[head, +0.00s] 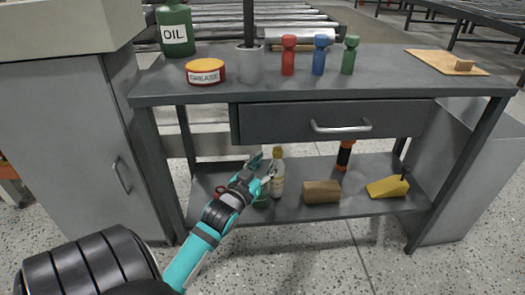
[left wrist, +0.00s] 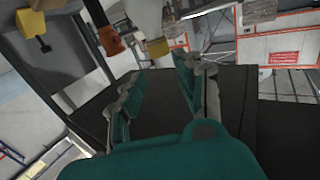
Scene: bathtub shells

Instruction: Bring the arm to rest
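My left gripper (head: 262,172) reaches in from the lower left, in front of the bench's lower shelf. Its teal fingers are spread apart, and the left wrist view shows an empty gap between them (left wrist: 160,95). In the head view the gripper is close to a pale bottle with a yellowish cap (head: 278,172) on the lower shelf; whether they touch cannot be told. Something green and something red show partly behind the gripper. My right gripper is in neither view.
The grey workbench (head: 390,88) has a closed drawer (head: 280,122). On top stand a green oil can (head: 175,32), a grease tin (head: 206,72), a grey cup (head: 249,66) and red, blue and green bottles. A brown block (head: 322,192) and yellow wedge (head: 388,187) occupy the lower shelf (head: 355,210).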

